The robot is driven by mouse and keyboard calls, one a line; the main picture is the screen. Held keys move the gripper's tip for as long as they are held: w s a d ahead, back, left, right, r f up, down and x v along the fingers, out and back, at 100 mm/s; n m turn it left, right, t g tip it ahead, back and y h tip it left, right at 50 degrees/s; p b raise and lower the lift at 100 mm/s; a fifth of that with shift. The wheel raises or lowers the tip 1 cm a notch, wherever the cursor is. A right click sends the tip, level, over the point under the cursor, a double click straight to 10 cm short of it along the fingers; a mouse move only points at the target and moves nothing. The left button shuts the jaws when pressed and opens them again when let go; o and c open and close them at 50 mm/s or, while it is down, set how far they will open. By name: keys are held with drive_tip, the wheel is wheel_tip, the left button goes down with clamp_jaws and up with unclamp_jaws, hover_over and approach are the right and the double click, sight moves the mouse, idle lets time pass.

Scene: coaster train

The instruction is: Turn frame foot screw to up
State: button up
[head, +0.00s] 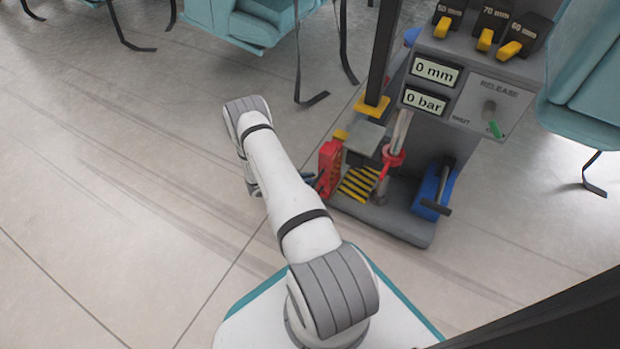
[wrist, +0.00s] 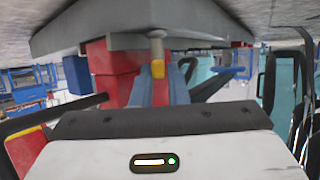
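A grey wheeled-looking frame with a dark base (head: 410,228) stands right of my arm in the head view. A red block (head: 328,166) sits at its left edge, and a red collar (head: 391,158) sits on a slanted grey rod. I cannot tell for certain which part is the foot screw. My gripper (head: 312,178) is beside the red block, mostly hidden behind my arm. In the inverted wrist view, a grey pin with a yellow tip (wrist: 157,69) shows against the base plate, in front of a red block (wrist: 112,70). The finger opening is not clear.
The panel (head: 487,100) shows displays reading 0 mm and 0 bar and a release knob with a green pointer. Yellow switches (head: 485,40) line its top. A blue pedal-like part (head: 436,186) is at right. Teal seats (head: 590,75) hang nearby. Floor at left is clear.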

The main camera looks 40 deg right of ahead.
clamp_jaws()
drive_tip(key=shift+s+r+n+t+p, duration=0.1)
drive_tip(key=shift+r+n+t+p, duration=0.1)
drive_tip(key=shift+n+t+p, duration=0.45)
drive_tip(key=n+t+p, duration=0.1)
drive_tip(key=n+t, duration=0.1)
drive_tip(key=shift+s+d+t, duration=0.1)
drive_tip(key=shift+s+t, duration=0.05)
drive_tip(key=shift+t, duration=0.2)
drive_tip(key=shift+f+n+t+p, duration=0.15)
drive_tip(key=shift+n+t+p, duration=0.3)
drive_tip(key=shift+n+t, duration=0.25)
drive_tip(key=shift+o, duration=0.9)
unclamp_jaws()
